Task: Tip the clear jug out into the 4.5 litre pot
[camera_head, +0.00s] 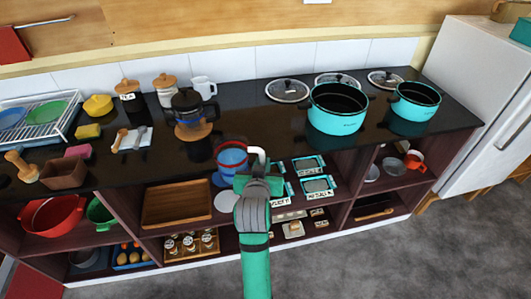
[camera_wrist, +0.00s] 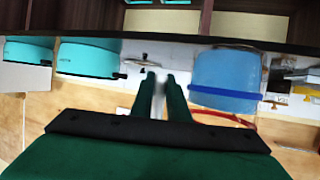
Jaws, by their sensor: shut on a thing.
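The clear jug (camera_head: 232,163) looks blue and see-through with a red rim, and is held roughly upright at the counter's front edge. It also shows in the wrist view (camera_wrist: 225,80), right of the fingers. My gripper (camera_head: 258,180) is beside it, at the pale handle (camera_head: 259,153). In the wrist view the fingers (camera_wrist: 160,88) are nearly together, and the handle between them is hard to see. Two teal pots stand at the counter's right, a larger left one (camera_head: 337,108) and a smaller right one (camera_head: 415,102). Their size labels are too small to read.
Glass lids (camera_head: 288,90) lie behind the pots. A coffee press (camera_head: 190,115) and a white jug (camera_head: 203,87) stand left of centre. The black counter (camera_head: 260,125) between them and the pots is mostly clear. A fridge (camera_head: 480,90) stands at the right.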

